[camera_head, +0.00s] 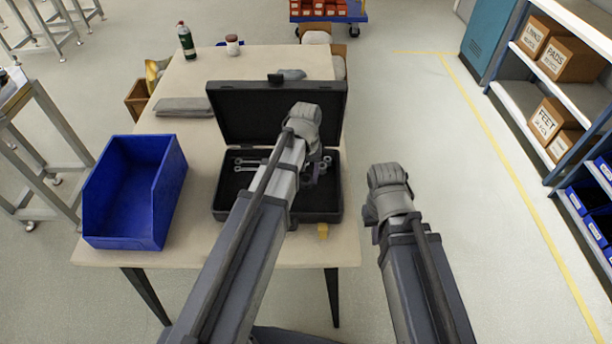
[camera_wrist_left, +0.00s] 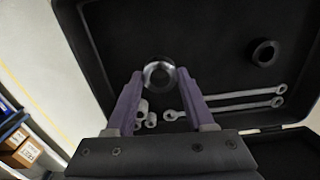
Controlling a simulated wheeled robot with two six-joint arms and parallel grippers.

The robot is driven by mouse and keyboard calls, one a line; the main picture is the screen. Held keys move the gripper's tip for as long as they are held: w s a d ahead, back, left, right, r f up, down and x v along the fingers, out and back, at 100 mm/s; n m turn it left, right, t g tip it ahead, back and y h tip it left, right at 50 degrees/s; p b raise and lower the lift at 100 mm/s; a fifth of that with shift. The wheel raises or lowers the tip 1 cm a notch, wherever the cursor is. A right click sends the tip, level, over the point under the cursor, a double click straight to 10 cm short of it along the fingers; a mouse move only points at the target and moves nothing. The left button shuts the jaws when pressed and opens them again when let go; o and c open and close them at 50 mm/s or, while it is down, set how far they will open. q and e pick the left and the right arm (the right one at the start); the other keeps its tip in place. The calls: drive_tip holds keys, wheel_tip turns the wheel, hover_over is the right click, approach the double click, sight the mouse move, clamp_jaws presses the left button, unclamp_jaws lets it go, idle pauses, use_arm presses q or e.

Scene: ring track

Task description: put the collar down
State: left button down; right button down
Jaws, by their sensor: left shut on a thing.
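In the left wrist view, my left gripper (camera_wrist_left: 159,82) is shut on the collar (camera_wrist_left: 158,68), a dark ring with a shiny inner edge, held between the fingertips. In the head view, my left gripper (camera_head: 312,172) is over the right part of the open black case (camera_head: 276,216); the collar cannot be made out there. A second, black ring (camera_wrist_left: 265,53) lies on the case floor, apart from the held one. My right gripper (camera_head: 380,225) is off the table's right side; its fingers are hidden behind its wrist.
Wrenches (camera_head: 248,161) lie in the case, with its lid (camera_head: 240,110) standing open behind. An empty blue bin (camera_head: 165,190) stands left of the case. A grey cloth (camera_head: 184,107), a bottle (camera_head: 186,42) and a jar (camera_head: 232,45) are further back. A small yellow block (camera_head: 323,231) lies in front.

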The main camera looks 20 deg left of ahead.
sight(306, 179)
use_arm(q)
wheel_tip(306, 179, up, 6)
drive_tip(key=p, duration=0.4)
drive_tip(key=shift+f, duration=0.1)
